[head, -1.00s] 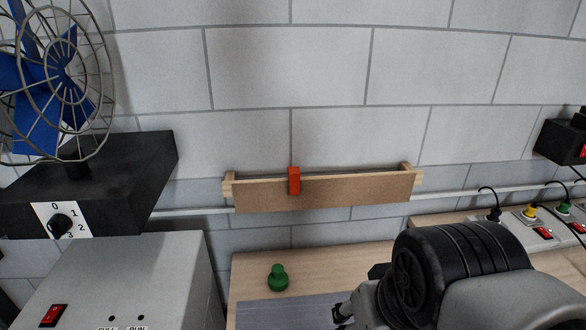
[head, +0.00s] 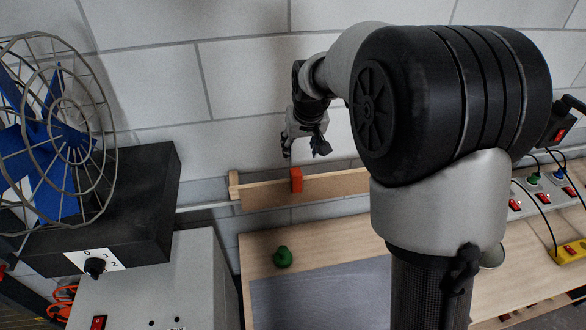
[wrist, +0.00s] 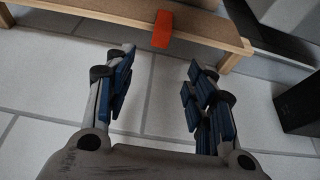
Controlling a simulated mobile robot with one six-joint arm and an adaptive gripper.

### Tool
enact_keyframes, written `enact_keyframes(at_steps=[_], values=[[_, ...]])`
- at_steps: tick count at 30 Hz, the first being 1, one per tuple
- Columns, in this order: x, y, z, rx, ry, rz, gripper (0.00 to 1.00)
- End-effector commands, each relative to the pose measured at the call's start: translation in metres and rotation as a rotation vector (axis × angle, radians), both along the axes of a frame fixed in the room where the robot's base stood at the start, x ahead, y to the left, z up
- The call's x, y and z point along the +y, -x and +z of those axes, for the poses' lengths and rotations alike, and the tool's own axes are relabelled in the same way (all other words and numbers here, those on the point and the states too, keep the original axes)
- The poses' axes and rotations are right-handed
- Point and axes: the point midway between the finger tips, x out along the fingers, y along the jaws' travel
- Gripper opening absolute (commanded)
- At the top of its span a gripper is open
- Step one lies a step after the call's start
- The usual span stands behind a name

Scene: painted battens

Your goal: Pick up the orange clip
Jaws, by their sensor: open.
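The orange clip (head: 296,180) sits over the upper edge of a wooden batten (head: 335,184) mounted along the wall. In the wrist view the clip (wrist: 162,29) shows at the top, on the batten (wrist: 110,14), beyond the fingertips and between their lines. My gripper (head: 303,153) is just above the clip in the head view, apart from it, with its fingers pointing down. In the wrist view my gripper (wrist: 163,62) has its two blue-padded fingers spread wide with nothing between them. My arm hides the right end of the batten in the head view.
A green knob-like piece (head: 283,257) stands on the wooden bench (head: 258,243) beside a grey mat (head: 320,295). A caged blue fan (head: 50,140) on a black box is at left, above a grey cabinet (head: 165,280). Switches and cables (head: 545,195) lie at right.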

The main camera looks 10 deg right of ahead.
Motion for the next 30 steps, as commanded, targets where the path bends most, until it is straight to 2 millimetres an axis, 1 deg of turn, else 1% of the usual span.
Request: enact_keyframes(at_steps=[1, 3, 9, 12, 17, 20, 24, 27, 30], values=[[0.0, -0.004, -0.013, 0.005, 0.0, 0.0, 0.5], [0.0, -0.01, -0.027, 0.005, 0.0, 0.0, 0.5], [0.0, -0.025, -0.064, 0.004, 0.0, 0.0, 0.5], [0.0, -0.03, -0.075, 0.001, 0.0, 0.0, 0.5], [0.0, -0.034, -0.083, 0.0, 0.0, 0.0, 0.5], [0.0, -0.035, -0.094, 0.003, 0.0, 0.0, 0.5], [0.0, -0.041, -0.115, 0.003, 0.0, 0.0, 0.5], [0.0, -0.046, -0.126, 0.001, 0.0, 0.0, 0.5], [0.0, -0.049, -0.131, 0.0, 0.0, 0.0, 0.5]])
